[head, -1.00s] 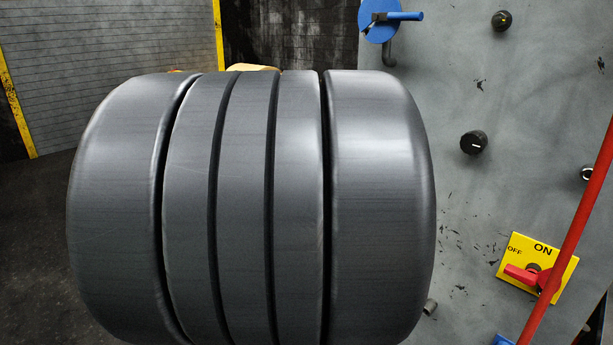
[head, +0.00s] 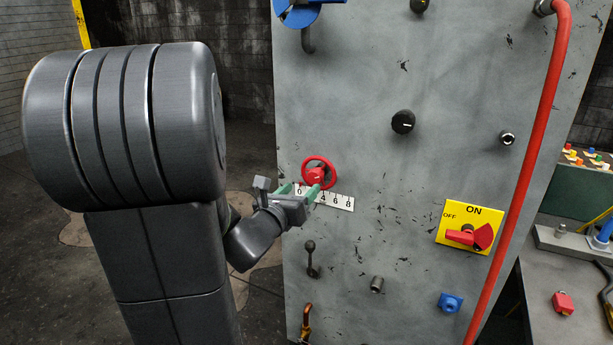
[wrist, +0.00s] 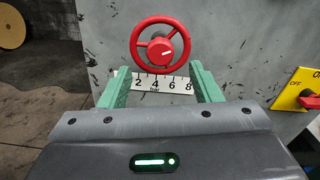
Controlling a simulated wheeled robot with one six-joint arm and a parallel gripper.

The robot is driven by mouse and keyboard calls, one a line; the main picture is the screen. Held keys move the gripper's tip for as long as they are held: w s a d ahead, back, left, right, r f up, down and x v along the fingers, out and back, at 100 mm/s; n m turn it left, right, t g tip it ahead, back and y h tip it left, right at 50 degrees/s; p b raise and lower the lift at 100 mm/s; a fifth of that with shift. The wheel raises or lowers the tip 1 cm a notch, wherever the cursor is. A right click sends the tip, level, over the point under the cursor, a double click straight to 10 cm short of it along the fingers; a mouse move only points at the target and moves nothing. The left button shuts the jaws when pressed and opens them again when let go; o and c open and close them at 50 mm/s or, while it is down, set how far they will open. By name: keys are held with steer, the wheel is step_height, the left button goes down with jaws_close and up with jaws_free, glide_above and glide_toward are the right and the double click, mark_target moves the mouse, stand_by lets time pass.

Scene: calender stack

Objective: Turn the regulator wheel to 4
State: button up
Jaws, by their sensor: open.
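The red regulator wheel (head: 315,175) is on the grey panel in the head view.
A red pipe (head: 522,180) runs down the panel's right side. A yellow ON/OFF switch (head: 470,227) with a red handle is right of the wheel. A black lever (head: 311,260) sits below, a black knob (head: 403,122) above right. A bench (head: 545,300) stands at the right.

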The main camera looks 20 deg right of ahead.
mark_target(313, 177)
steer(key=p+x, duration=0.1)
steer(key=x, duration=0.6)
steer(key=shift+a, duration=0.1)
steer(key=c, duration=1)
